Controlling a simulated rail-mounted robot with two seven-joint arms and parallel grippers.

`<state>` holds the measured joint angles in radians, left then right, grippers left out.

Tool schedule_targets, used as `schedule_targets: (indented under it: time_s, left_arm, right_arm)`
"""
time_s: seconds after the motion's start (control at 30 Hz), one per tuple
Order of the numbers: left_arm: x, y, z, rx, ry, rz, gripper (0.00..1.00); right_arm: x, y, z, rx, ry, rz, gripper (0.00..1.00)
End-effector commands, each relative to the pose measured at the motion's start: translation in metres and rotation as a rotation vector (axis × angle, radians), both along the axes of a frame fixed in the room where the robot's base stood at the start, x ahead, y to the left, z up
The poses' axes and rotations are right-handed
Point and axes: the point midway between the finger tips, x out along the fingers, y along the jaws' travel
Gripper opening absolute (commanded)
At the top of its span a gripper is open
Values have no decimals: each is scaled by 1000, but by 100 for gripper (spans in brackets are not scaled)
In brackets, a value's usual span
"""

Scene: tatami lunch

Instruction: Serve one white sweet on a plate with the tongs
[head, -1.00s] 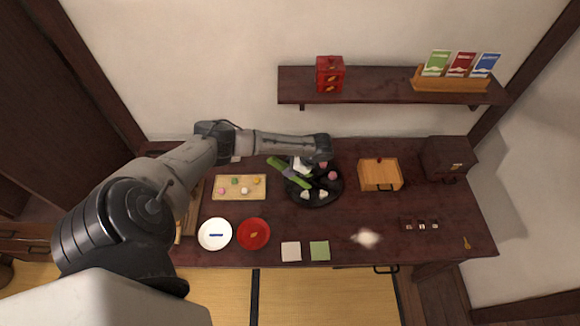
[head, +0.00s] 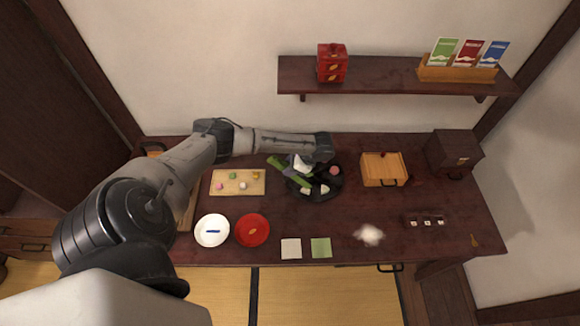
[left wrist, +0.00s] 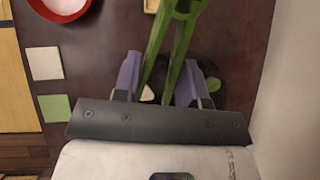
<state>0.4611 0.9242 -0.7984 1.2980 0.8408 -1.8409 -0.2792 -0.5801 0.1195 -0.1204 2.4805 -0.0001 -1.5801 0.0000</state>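My left gripper (head: 301,166) is over the black plate (head: 318,199) near the back of the table. In the left wrist view its purple fingers (left wrist: 159,80) stand on both sides of the green tongs (left wrist: 158,45) and appear closed on them. The tongs (head: 277,165) also show in the head view, slanting across the plate's left side. White sweets (head: 324,189) and a pink sweet (head: 334,170) lie on the black plate; my gripper hides part of it. One white sweet (left wrist: 147,94) shows between the fingers. A white plate (head: 200,237) and a red plate (head: 252,242) stand front left. My right gripper is out of view.
A board (head: 228,175) with several coloured sweets lies left of the black plate. A wooden box (head: 382,169) and dark box (head: 453,152) stand right. Pale and green squares (head: 321,248) and a white fluffy thing (head: 369,234) lie in front. A shelf (head: 375,75) hangs above.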

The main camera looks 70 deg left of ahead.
Motion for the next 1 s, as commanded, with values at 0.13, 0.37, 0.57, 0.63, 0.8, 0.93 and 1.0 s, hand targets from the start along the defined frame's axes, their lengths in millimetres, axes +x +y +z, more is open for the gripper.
schedule_targets:
  time_s: [0.13, 0.37, 0.57, 0.63, 0.8, 0.93, 1.0]
  left_arm:
    - [0, 0, -17, 1, 0, -1, 36]
    - [0, 0, -34, 1, 0, -1, 36]
    - [0, 0, -47, -1, 0, 1, 36]
    - [0, 0, -52, 0, 1, 1, 36]
    - [0, 0, -60, 0, -1, 0, 36]
    - [0, 0, -61, 0, -1, 0, 36]
    - [0, 0, -61, 0, -1, 0, 36]
  right_arm:
    - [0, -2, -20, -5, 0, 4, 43]
    - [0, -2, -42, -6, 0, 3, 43]
    - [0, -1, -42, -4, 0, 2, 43]
    - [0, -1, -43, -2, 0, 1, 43]
    - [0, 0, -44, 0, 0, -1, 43]
    - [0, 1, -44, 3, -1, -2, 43]
    - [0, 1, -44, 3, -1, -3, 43]
